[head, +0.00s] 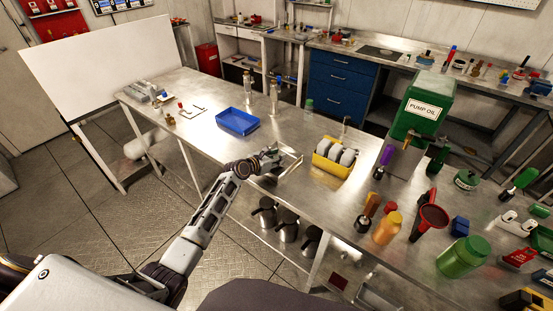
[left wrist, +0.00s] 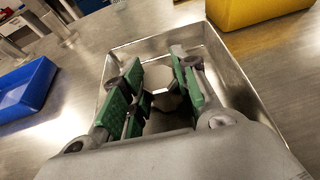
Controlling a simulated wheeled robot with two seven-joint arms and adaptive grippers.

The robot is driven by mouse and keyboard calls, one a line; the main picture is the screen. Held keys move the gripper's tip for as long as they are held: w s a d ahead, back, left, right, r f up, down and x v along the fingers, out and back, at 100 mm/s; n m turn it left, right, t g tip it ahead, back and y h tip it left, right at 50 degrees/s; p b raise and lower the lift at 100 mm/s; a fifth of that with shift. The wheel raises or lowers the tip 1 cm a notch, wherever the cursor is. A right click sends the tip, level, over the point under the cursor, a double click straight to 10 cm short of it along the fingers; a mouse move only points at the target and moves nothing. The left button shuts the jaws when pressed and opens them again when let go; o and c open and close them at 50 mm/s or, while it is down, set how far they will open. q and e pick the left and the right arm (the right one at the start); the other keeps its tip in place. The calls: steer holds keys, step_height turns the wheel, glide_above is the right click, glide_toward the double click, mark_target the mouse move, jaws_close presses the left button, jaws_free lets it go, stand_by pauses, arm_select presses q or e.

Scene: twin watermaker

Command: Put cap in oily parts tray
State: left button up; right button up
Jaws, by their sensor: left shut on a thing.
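My left gripper (head: 272,157) is over a shallow metal tray (head: 298,160) on the steel bench. In the left wrist view, the gripper's green-padded fingers (left wrist: 158,80) point down into the same metal tray (left wrist: 232,66), inside its rim. They are shut on a small dark grey piece (left wrist: 167,101), which looks like the cap and is partly hidden by the fingers. I cannot tell whether it touches the tray floor. My right gripper is not in view.
A blue tray (head: 237,121) lies left of the metal tray, and a yellow bin (head: 332,170) with grey round parts stands to its right. Clear bottles (head: 273,100) stand behind.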

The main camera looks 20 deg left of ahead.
arm_select(q)
steer(key=shift+f, duration=0.15)
steer(key=o, duration=1)
steer(key=shift+p+v, duration=0.4)
steer(key=shift+v, duration=5.6)
